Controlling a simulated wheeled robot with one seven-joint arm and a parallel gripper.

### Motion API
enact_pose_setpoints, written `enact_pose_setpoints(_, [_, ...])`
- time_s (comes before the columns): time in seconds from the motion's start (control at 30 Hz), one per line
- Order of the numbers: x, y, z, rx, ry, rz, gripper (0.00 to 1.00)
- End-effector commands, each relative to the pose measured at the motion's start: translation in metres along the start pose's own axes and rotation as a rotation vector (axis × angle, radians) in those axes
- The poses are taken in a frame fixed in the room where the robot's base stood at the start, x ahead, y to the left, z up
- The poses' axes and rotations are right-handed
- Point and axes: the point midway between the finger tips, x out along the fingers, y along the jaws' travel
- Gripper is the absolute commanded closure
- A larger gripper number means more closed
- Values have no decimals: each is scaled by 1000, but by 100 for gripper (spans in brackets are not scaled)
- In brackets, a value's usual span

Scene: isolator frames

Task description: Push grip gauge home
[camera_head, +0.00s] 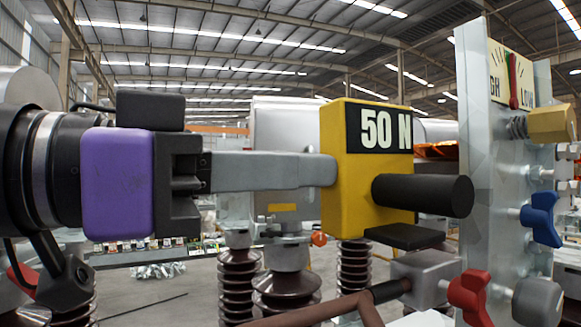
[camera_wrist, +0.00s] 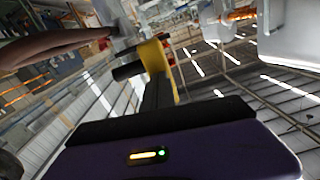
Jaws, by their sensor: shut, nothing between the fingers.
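The grip gauge is a yellow block (camera_head: 367,185) with a black "50 N" label, a black cylinder (camera_head: 425,195) sticking out to the right and a dark plate below. It also shows in the wrist view (camera_wrist: 154,56). My gripper (camera_head: 330,170) has a purple body and long grey fingers, which are closed together. The fingertips overlap the block's left side in the head view, appearing against it; exact contact cannot be told. In the wrist view my dark fingers (camera_wrist: 158,97) point at the block, and their tips are hard to make out.
An upright grey metal panel (camera_head: 478,160) stands right of the gauge, with a HIGH/LOW dial (camera_head: 512,78), a yellow hex part (camera_head: 551,124), a blue knob (camera_head: 541,218) and a red knob (camera_head: 470,297).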

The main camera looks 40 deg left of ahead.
Motion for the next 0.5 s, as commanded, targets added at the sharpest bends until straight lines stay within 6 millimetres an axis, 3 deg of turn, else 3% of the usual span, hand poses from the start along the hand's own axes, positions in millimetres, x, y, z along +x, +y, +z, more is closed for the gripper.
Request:
enact_pose_setpoints(0.27, [1, 0, 0, 0, -1, 2, 100])
enact_pose_setpoints(0.5, [-16, 0, 0, -1, 0, 0, 100])
